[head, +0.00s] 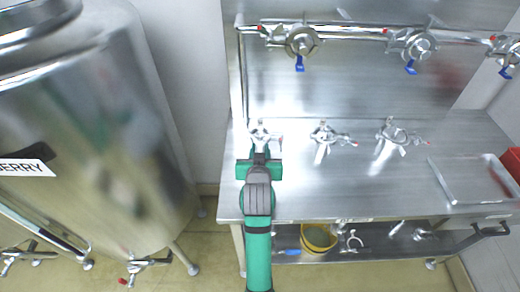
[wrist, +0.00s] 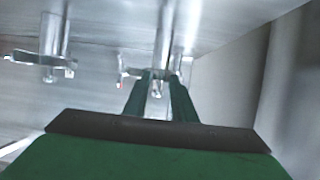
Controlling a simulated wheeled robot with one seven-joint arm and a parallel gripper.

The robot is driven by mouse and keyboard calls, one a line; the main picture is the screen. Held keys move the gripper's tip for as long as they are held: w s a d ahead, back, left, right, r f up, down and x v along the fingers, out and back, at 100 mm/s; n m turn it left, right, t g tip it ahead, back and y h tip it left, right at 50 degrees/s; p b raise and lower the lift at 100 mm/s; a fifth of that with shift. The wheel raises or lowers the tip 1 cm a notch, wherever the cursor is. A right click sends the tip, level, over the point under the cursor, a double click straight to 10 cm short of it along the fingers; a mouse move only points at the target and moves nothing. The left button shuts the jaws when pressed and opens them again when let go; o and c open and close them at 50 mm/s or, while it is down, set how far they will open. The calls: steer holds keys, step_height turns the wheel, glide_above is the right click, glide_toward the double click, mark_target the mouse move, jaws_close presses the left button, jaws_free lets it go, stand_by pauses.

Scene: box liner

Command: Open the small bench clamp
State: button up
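Three small metal clamps with wing handles are on the steel bench: a left clamp (head: 262,133), a middle clamp (head: 323,136) and a right clamp (head: 394,136). My gripper (head: 260,152), green and dark grey, is right at the near side of the left clamp and partly covers it. In the wrist view, the two green fingers of my gripper (wrist: 160,80) point at a clamp (wrist: 135,72), with a small metal part between the fingertips. The fingers are apart, but I cannot tell whether they grip that part. Another clamp (wrist: 45,60) is to the left there.
A pipe with blue-handled valves (head: 302,42) runs above the bench (head: 350,190). A large steel tank (head: 95,140) stands at left. A steel tray (head: 468,180) and red box (head: 512,160) are at right. A yellow bucket (head: 318,238) is on the lower shelf. The front middle bench is clear.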

steer(key=shift+w+f, duration=0.1)
steer(key=shift+w, duration=0.15)
jaws_close()
stand_by(1.3)
